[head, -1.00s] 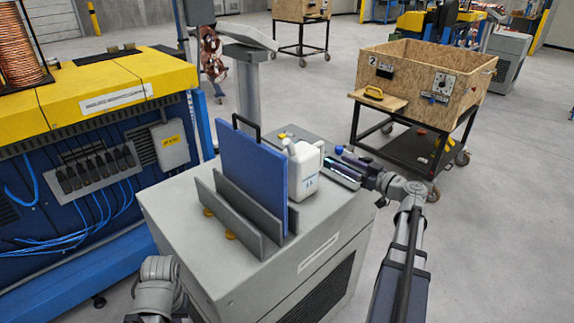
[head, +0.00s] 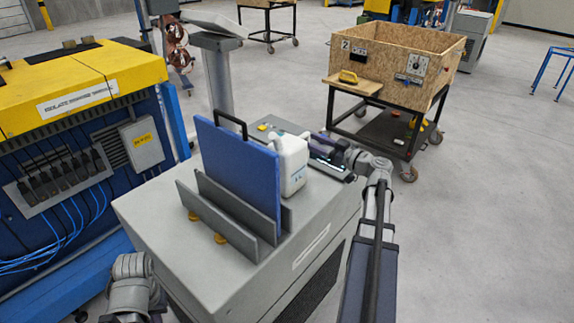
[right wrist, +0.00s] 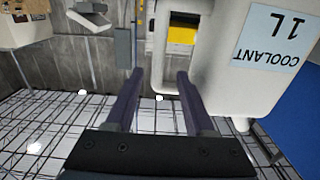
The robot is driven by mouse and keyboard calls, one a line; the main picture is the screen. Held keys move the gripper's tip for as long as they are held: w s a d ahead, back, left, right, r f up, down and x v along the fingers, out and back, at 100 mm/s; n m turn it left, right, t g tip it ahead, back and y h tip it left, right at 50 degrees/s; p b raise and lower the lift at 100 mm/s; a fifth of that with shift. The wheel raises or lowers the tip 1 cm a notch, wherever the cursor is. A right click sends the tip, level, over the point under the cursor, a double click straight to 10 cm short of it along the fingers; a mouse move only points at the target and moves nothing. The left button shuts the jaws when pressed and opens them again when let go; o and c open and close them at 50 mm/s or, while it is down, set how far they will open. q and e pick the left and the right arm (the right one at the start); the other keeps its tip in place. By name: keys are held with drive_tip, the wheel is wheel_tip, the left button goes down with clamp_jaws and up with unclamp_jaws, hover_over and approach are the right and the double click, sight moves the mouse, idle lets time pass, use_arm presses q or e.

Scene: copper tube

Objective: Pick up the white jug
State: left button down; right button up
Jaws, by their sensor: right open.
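The white jug (head: 291,168) stands upright on the grey cabinet, right of a blue panel. In the right wrist view the jug (right wrist: 228,80) fills the upper right, with a label reading COOLANT 1L upside down. Its handle (right wrist: 159,50) shows ahead, roughly in line with the gap between my fingers. My right gripper (head: 318,146) is open just right of the jug; its two fingers also show in the right wrist view (right wrist: 158,76). I cannot tell whether either finger touches the handle. Part of my left arm shows at the lower left, but its gripper does not.
The blue panel (head: 235,170) stands in a grey slotted holder (head: 212,212) on the cabinet (head: 150,215). A wooden crate (head: 440,65) on a cart is at the back right. Open floor lies to the right.

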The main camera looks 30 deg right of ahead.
drive_tip(key=shift+x, duration=2.85)
drive_tip(key=shift+d+f, duration=0.15)
drive_tip(key=shift+d, duration=0.05)
clamp_jaws()
